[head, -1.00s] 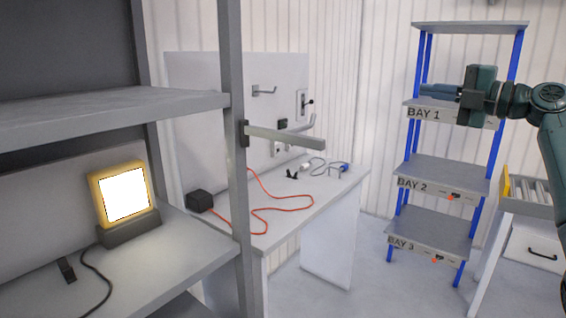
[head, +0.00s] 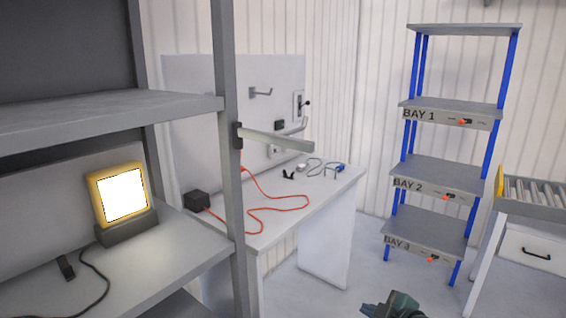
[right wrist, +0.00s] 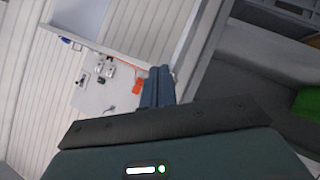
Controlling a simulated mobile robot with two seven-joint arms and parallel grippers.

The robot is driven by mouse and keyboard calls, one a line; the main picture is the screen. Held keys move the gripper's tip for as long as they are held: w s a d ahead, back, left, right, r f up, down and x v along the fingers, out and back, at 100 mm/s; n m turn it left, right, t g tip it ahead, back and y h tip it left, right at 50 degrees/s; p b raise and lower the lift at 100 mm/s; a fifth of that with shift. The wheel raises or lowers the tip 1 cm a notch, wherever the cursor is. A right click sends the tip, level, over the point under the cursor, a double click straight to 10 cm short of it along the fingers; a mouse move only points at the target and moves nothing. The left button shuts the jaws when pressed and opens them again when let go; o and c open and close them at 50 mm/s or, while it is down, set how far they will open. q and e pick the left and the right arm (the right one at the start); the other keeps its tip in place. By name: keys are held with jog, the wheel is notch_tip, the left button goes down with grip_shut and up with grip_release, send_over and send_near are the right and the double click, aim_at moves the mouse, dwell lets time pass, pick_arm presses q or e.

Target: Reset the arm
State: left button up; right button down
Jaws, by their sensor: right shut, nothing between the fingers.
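My right gripper (head: 378,306) shows at the bottom edge of the head view, low over the floor area in front of the workbench. In the right wrist view its two blue-grey fingers (right wrist: 157,87) are together, with nothing between them. Most of the right arm is out of the head view. My left gripper is in neither view.
A workbench (head: 325,205) with an orange cable (head: 280,209) and a black box (head: 197,200) stands in the middle. A grey shelf (head: 110,115) with a lit lamp (head: 123,195) is close on the left. A blue-post rack (head: 452,176) and roller table (head: 530,210) stand right.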

jog(key=s+a+f+m, duration=0.2)
jog(key=s+m, duration=0.1)
jog(key=s, duration=0.6)
jog(key=s+a+f+m+h, duration=0.1)
jog(key=s+a+f+m, duration=0.1)
jog(key=s, duration=0.7)
jog(key=s+a+f+m+h, duration=0.1)
jog(key=s+f+m, duration=0.3)
jog(key=s, duration=0.5)
jog(key=shift+s+a+f+m+p, duration=0.25)
jog(key=shift+a+m+p, duration=0.15)
jog(key=shift+m, duration=0.2)
